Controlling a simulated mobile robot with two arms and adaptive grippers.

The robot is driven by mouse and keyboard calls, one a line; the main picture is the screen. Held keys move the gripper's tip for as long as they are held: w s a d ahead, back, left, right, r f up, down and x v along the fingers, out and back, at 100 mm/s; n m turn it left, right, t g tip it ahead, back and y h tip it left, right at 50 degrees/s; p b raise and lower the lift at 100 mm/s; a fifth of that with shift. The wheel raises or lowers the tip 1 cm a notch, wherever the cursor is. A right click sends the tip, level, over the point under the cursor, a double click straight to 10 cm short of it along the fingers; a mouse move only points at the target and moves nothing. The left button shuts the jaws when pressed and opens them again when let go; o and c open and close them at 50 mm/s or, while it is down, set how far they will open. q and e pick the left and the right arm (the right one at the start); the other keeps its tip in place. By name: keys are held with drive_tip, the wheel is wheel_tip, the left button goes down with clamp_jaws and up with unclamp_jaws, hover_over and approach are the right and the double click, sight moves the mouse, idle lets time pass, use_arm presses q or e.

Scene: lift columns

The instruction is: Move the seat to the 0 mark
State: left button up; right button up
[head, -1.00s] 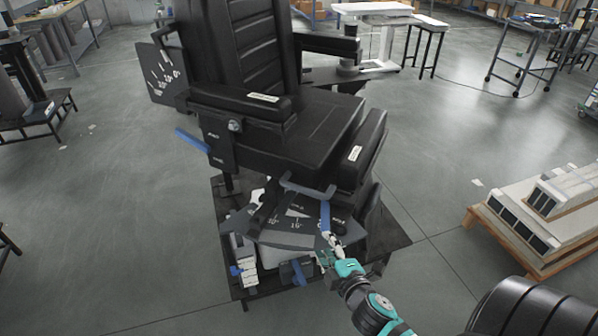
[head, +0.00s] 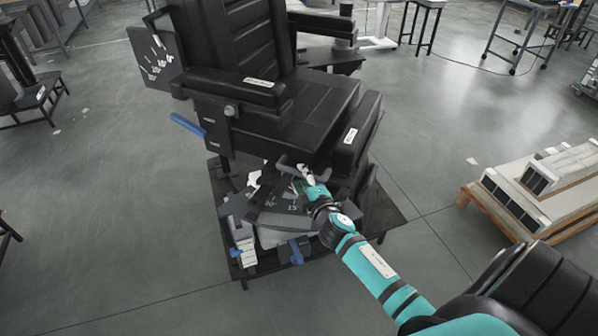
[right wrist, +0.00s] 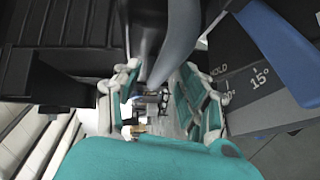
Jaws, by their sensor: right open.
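The black seat (head: 290,115) stands upright on a dark platform (head: 385,215). Below its front edge is a dark scale plate (head: 270,208); a 15° mark is legible on this plate (right wrist: 258,85) in the right wrist view, but I cannot read a 0 there. My right gripper (head: 303,172) is under the seat's front edge. It is open, and in the right wrist view its teal fingers (right wrist: 165,100) lie on either side of a grey bar (right wrist: 178,45). I cannot tell whether they touch it. A blue lever (right wrist: 285,50) shows beside the plate. My left gripper is out of view.
A side panel with a white scale (head: 157,62) stands left of the backrest. A blue lever (head: 187,125) sticks out from the seat's left side. A pallet with pale boxes (head: 530,190) is at right. The floor around the platform is mostly clear.

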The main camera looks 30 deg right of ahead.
drive_tip(key=shift+x, duration=1.3)
clamp_jaws()
